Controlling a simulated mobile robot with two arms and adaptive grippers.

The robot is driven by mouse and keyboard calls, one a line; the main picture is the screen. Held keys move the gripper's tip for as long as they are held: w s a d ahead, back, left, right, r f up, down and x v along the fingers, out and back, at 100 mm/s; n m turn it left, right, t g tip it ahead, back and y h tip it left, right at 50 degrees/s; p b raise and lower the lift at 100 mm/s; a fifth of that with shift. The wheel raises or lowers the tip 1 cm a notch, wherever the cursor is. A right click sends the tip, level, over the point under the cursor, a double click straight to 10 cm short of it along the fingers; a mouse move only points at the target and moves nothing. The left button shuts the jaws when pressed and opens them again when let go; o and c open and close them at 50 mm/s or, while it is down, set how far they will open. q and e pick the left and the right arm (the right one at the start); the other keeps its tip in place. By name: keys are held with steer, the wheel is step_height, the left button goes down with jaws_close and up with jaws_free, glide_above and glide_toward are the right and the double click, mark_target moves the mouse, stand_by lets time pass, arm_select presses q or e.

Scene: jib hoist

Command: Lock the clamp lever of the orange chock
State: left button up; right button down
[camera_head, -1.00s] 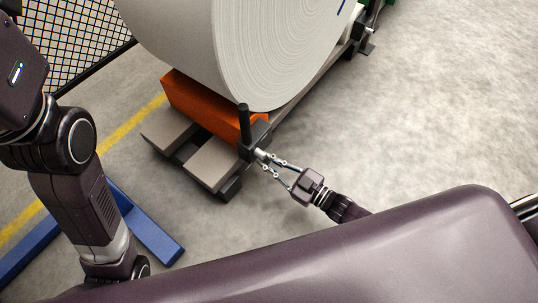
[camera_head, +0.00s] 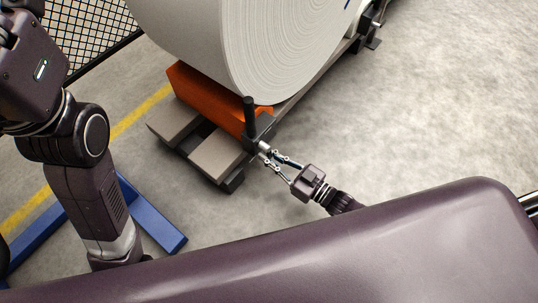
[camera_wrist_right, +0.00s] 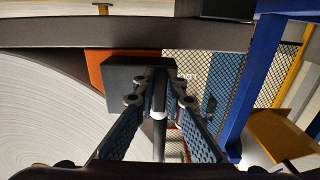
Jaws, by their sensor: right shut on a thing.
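The orange chock (camera_head: 205,97) sits under the large pale roll, on the pallet's end; a strip of it shows in the right wrist view (camera_wrist_right: 110,57). Its clamp lever (camera_head: 250,112) is a black handle standing nearly upright from a dark block (camera_head: 264,128) at the chock's near right corner. My right gripper (camera_head: 266,150) is at the lever's foot. In the right wrist view its two blue-padded fingers (camera_wrist_right: 158,98) close around the lever's stem (camera_wrist_right: 159,138) beside the dark block (camera_wrist_right: 125,76). My left arm shows at the left, but its gripper does not.
The roll (camera_head: 295,55) rises right behind the lever. The pallet (camera_head: 217,158) lies in front of the chock. A blue floor frame (camera_head: 150,215) and mesh fence (camera_head: 95,30) stand at the left. The concrete floor to the right (camera_head: 440,110) is clear.

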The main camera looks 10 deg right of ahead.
steer(key=c, duration=2)
jaws_free()
steer(key=shift+o, duration=0.2)
steer(key=shift+s+d, duration=0.1)
steer(key=shift+s, duration=0.05)
steer(key=v, duration=1.1)
steer(key=shift+s+d, duration=0.25)
steer(key=shift+s, duration=0.05)
